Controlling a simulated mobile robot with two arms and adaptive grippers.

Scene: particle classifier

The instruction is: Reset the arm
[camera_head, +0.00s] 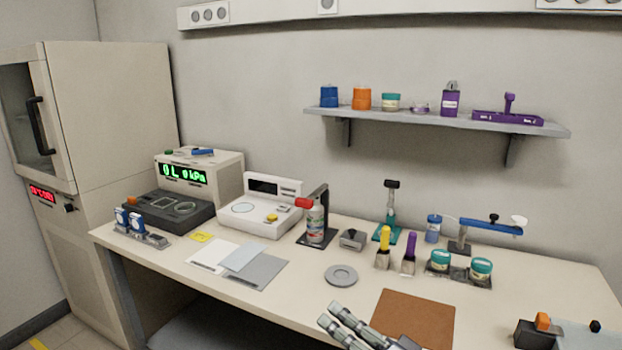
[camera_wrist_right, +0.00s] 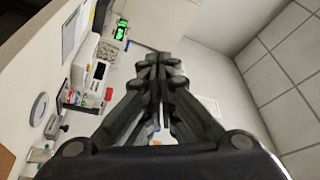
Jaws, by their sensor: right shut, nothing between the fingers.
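My right gripper (camera_head: 335,318) comes in at the bottom middle of the head view, over the front edge of the bench (camera_head: 314,286), left of the brown mat (camera_head: 413,318). In the right wrist view the gripper's fingers (camera_wrist_right: 158,62) are closed together, with nothing between them. It touches no object that I can see. My left gripper does not show in either view.
A grey round disc (camera_head: 341,275) and flat sheets (camera_head: 254,268) lie near the gripper. Instruments, a bottle (camera_head: 315,222), brushes and jars (camera_head: 481,268) stand behind. A cabinet (camera_head: 110,120) is at left, a wall shelf (camera_head: 436,122) above. A grey block device (camera_head: 537,335) sits at right.

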